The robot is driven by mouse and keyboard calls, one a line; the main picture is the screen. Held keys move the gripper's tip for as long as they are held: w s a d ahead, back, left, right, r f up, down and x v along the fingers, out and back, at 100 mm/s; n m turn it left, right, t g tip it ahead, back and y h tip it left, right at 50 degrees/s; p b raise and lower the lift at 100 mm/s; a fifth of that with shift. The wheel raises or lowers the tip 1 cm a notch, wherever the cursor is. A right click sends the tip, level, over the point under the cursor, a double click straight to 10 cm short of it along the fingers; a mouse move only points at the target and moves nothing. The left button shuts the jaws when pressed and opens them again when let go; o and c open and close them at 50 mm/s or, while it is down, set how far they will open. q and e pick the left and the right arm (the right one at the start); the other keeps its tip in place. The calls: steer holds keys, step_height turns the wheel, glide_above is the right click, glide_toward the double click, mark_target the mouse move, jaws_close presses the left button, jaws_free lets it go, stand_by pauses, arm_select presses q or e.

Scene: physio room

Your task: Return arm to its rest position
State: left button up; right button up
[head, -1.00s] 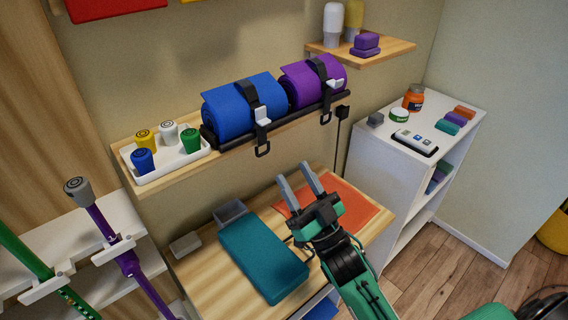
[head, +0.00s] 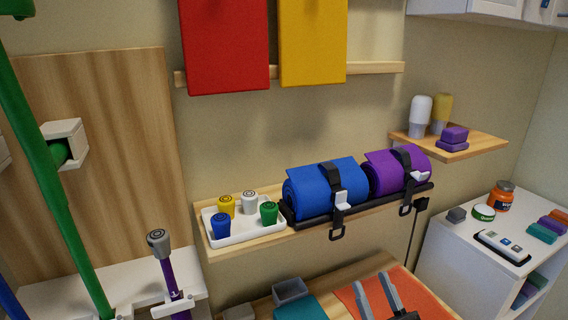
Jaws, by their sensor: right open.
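My right gripper (head: 378,295) shows at the bottom edge of the head view, right of the middle. Its two grey fingers are apart and nothing is between them. It is over the orange mat (head: 426,292) on the wooden table (head: 345,278). The rest of my right arm is cut off by the lower edge. My left gripper is not in view.
A wall shelf above the table holds a blue roll (head: 325,187), a purple roll (head: 397,171) and a white tray (head: 232,238) of coloured cups. A teal block (head: 300,308) lies left of the gripper. A white cabinet (head: 455,262) stands at right.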

steer(key=s+d+f+m+g+h, duration=0.1)
steer(key=s+f+g+h, duration=0.15)
steer(key=f+g, duration=0.45)
steer(key=s+d+f+m+g+h, duration=0.15)
steer(key=f+g+h, duration=0.25)
steer(key=f, duration=0.7)
steer(key=s+f+n+g, duration=0.1)
steer(key=s+f+g, duration=0.35)
steer(key=s, duration=0.35)
steer(key=s+f+n+g, duration=0.1)
steer(key=s+f+g, duration=0.35)
steer(key=s, duration=0.45)
step_height(320, 180, down, 31)
steer(key=g, duration=0.2)
arm_select(q)
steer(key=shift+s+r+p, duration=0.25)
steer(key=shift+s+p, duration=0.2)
steer(key=shift+p, duration=0.05)
arm_select(e)
steer(key=s+d+f, duration=0.1)
steer(key=s+f, duration=0.8)
steer(key=s+d+f+g, duration=0.1)
steer(key=s+d+f, duration=0.1)
steer(key=s+f, duration=0.6)
steer(key=shift+s+d+f+h, duration=0.25)
steer(key=shift+s+f+h, duration=0.2)
steer(key=shift+s, duration=0.6)
